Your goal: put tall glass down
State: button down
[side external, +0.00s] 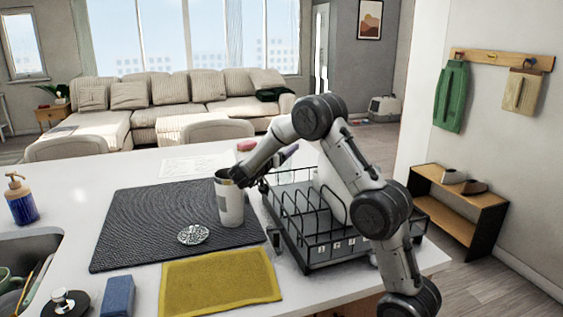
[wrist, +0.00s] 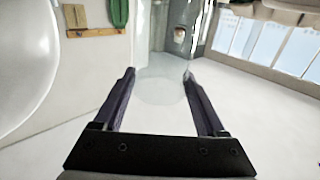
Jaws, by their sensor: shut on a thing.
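The tall glass (wrist: 165,88) is clear and faint in the wrist view, between the two dark fingers of my gripper (wrist: 159,73). The fingers are shut on it, and its outline is hard to make out. The wrist view is upside down, with the sofa and towels hanging from the top. In the side view my gripper (side external: 277,168) is above the counter, near the left end of the dish rack. The glass cannot be picked out clearly there, and its height over the counter is unclear.
A dark ribbed mat (side external: 130,235) lies left of the black dish rack (side external: 320,247). A small silver patterned piece (side external: 193,235) rests on the mat. A yellow cloth (side external: 220,285), blue sponge (side external: 117,296) and soap bottle (side external: 21,200) stand nearer the sink. The mat's left half is clear.

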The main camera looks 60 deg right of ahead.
jog(key=shift+w+d+f, duration=0.45)
jog(key=shift+w+f, duration=0.05)
jog(key=shift+f, duration=0.3)
jog(key=shift+w+d+f, duration=0.1)
jog(key=shift+w+f, duration=0.05)
jog(key=shift+f, duration=1.5)
jog(key=shift+f, duration=0.15)
grip_release()
